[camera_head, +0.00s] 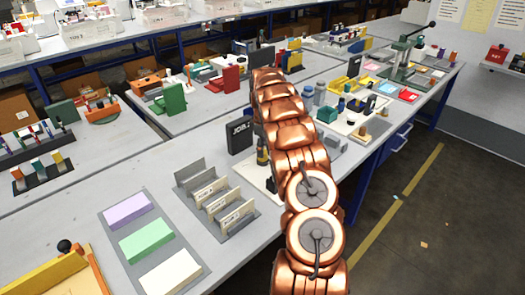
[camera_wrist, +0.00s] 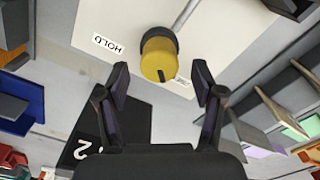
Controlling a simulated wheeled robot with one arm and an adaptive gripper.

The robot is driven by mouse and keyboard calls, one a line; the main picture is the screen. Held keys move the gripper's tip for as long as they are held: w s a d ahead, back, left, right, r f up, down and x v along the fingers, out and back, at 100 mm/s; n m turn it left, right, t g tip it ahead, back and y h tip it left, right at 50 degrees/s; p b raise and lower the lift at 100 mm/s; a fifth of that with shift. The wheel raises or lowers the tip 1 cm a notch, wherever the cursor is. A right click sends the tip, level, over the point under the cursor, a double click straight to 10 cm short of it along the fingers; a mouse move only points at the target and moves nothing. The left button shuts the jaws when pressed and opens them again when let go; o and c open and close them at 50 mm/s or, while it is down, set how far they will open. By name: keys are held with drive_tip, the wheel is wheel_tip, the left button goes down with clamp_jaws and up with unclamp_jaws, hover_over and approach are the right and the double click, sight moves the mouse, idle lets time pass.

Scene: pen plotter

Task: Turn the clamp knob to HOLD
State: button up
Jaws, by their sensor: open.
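The clamp knob (camera_wrist: 160,57) is yellow with a dark collar and stands on a white plate (camera_wrist: 225,35) in the wrist view. A short dark mark on the knob points down in the picture, near a small, partly hidden label (camera_wrist: 183,82). The HOLD label (camera_wrist: 108,45) lies to the knob's left, upside down in this view. My gripper (camera_wrist: 160,70) is open, with one finger on each side of the knob's lower part in the picture. Contact with the knob does not show.
A black sign (camera_head: 239,136) stands left of my arm; it also shows in the wrist view (camera_wrist: 112,120). A grey slotted rack (camera_head: 215,200) and a mat with coloured blocks (camera_head: 146,240) lie nearer. Bottles and small parts stand right of my arm.

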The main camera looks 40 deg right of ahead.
drive_tip(key=shift+f, duration=1.25)
drive_tip(key=c, duration=1.1)
drive_tip(key=shift+c, duration=0.2)
